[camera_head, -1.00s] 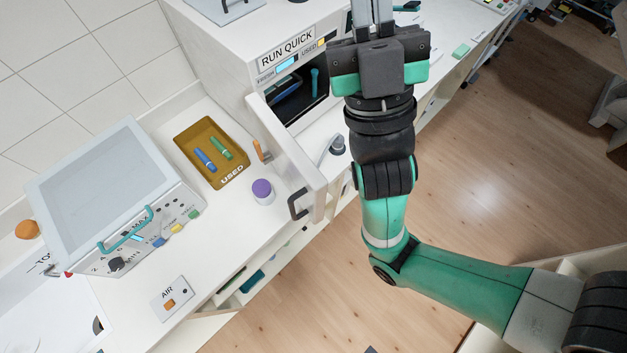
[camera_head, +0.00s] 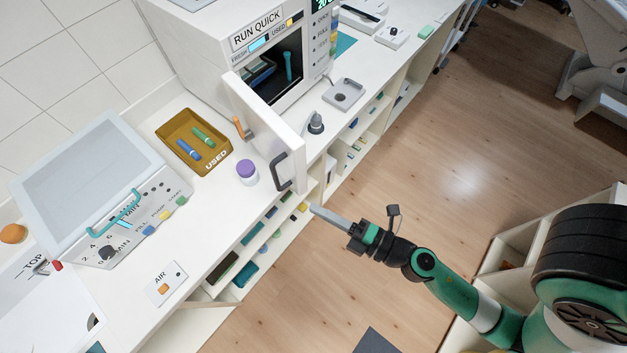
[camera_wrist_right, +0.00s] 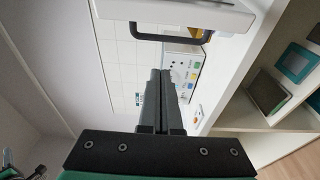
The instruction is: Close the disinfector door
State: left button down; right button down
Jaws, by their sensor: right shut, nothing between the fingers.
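The disinfector (camera_head: 262,50) is a white box labelled RUN QUICK, with a dark chamber holding teal items. Its white door (camera_head: 268,125) stands swung open toward the front of the counter, with a dark handle (camera_head: 281,172) on its outer side. In the right wrist view the door (camera_wrist_right: 200,14) and its handle (camera_wrist_right: 166,37) show at the top. My right gripper (camera_head: 314,209) is shut and empty, just in front of the counter edge, near the handle but apart from it. Its fingers (camera_wrist_right: 158,76) lie together in the wrist view. My left gripper is not in view.
A brown USED tray (camera_head: 172,133) with blue and green items and a purple-capped jar (camera_head: 247,172) stand beside the door. A grey-lidded device (camera_head: 90,170) is at left. Open shelves (camera_head: 262,240) lie under the counter. The floor in front is clear.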

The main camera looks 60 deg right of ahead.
aim_at(301, 182)
jog(key=w+d, duration=0.1)
jog(key=w, duration=0.1)
jog(key=w+d+p, duration=0.1)
jog(key=w, duration=0.2)
jog(key=w+d, duration=0.2)
jog(key=shift+w+p, duration=0.35)
jog(key=shift+r, duration=0.1)
